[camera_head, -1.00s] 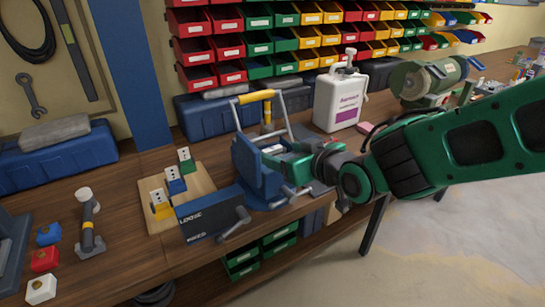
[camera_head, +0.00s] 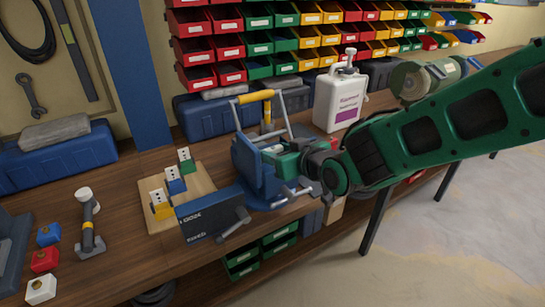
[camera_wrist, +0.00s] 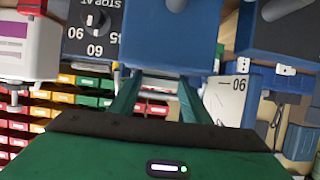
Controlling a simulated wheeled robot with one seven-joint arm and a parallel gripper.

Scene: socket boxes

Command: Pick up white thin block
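A small white block (camera_head: 41,289) with a brass-coloured top sits at the front left of the bench, nearest me in a row with a red block (camera_head: 44,259) and a blue block (camera_head: 48,234). It looks cube-like here, and I see no clearly thin white block. My gripper is far to its right, beside the blue vise (camera_head: 248,165), with its tips partly hidden in the head view. In the wrist view my gripper (camera_wrist: 157,95) has two green fingers spread apart, with nothing visibly held. The white block does not show there.
A wooden board (camera_head: 205,186) carries yellow, blue and green socket blocks. A dark blue box (camera_head: 200,222) stands in front of it. A white jug (camera_head: 338,100) and toolboxes line the back.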

